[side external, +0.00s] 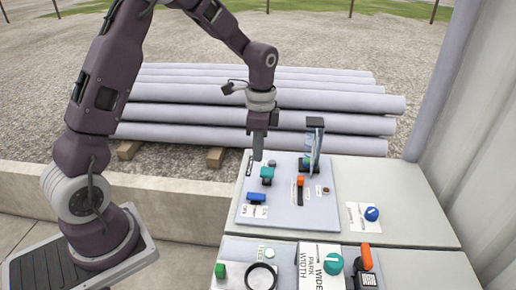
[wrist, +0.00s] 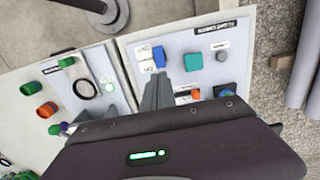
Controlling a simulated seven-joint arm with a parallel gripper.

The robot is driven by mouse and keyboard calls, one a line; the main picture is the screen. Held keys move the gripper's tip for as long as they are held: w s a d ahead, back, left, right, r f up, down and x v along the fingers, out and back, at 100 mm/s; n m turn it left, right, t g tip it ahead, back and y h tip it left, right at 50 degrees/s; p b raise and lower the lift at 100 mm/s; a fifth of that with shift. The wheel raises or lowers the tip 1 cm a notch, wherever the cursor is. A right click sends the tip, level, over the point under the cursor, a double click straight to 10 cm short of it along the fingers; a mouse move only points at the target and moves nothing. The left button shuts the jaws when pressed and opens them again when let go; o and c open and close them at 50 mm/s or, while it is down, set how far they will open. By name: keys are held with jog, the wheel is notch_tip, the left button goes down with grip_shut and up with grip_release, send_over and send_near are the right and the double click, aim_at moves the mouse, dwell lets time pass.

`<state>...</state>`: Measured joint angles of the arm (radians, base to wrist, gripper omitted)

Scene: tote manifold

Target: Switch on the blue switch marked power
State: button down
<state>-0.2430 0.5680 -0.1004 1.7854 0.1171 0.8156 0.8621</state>
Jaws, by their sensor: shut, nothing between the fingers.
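The blue switch (side external: 256,197) sits at the front left of the grey-lilac panel (side external: 285,218), with a white label below it. It also shows in the wrist view (wrist: 159,57), beside two white labels (wrist: 146,51) whose print is too small to read. Whether the switch is on or off I cannot tell. My gripper (side external: 257,156) points down, shut and empty, above the panel's back left part. In the wrist view its fingertips (wrist: 158,80) appear just below the blue switch, apparently apart from it.
A teal switch (side external: 267,173) sits behind the blue one. An orange-handled slider (side external: 300,183) and an upright device (side external: 315,145) stand to the right. A second panel with a teal knob (side external: 333,263) lies in front.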

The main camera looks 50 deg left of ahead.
aim_at(251, 195)
jog(key=shift+r, duration=0.35)
jog(key=shift+s+a, duration=0.45)
jog(key=shift+s, duration=0.15)
notch_tip(251, 195, down, 14)
jog(key=shift+s+a, duration=0.15)
